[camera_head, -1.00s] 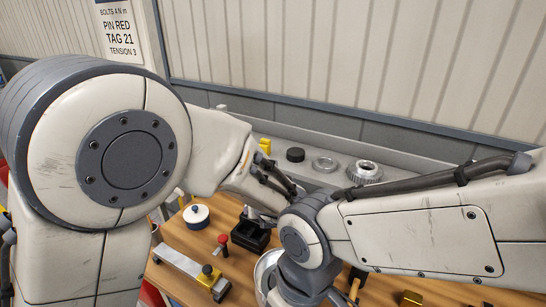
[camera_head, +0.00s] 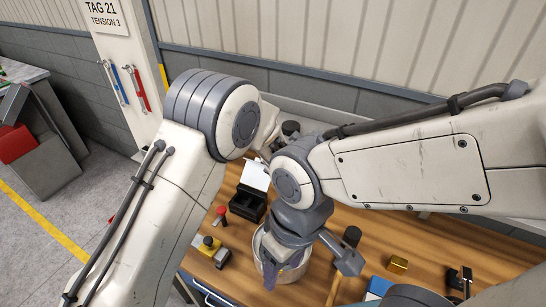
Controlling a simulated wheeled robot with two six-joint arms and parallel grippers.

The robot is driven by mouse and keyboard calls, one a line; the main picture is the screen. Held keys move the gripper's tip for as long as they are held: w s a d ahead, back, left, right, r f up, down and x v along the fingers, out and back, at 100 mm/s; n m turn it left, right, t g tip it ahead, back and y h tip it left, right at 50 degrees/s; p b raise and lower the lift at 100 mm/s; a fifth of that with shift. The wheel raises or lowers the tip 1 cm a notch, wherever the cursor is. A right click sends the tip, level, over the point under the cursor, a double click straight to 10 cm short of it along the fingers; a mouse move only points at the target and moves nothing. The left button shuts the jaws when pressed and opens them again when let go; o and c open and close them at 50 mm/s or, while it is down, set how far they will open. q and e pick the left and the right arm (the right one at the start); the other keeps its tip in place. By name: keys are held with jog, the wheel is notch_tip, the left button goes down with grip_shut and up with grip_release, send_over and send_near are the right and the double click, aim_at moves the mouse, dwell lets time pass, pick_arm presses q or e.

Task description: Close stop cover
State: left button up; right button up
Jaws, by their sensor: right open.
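A black open-topped box (camera_head: 248,203) sits on the wooden bench, with a pale raised flap (camera_head: 256,175) at its far side. A red-topped knob (camera_head: 221,211) stands beside the box. I cannot tell which of these is the stop cover. My right gripper (camera_head: 306,268) is open, pointing down over a round metal bowl (camera_head: 259,245), to the right of the box. I cannot tell whether it touches the bowl. My left gripper is hidden behind my arms.
A small brass block (camera_head: 397,264) and a blue item (camera_head: 378,287) are farther right. A tool board with wrenches (camera_head: 122,82) stands at the back left.

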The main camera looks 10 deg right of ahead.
pick_arm(q)
jog(key=shift+w+f, duration=0.2)
jog(key=shift+s, duration=0.1)
grip_shut()
dwell(1.2)
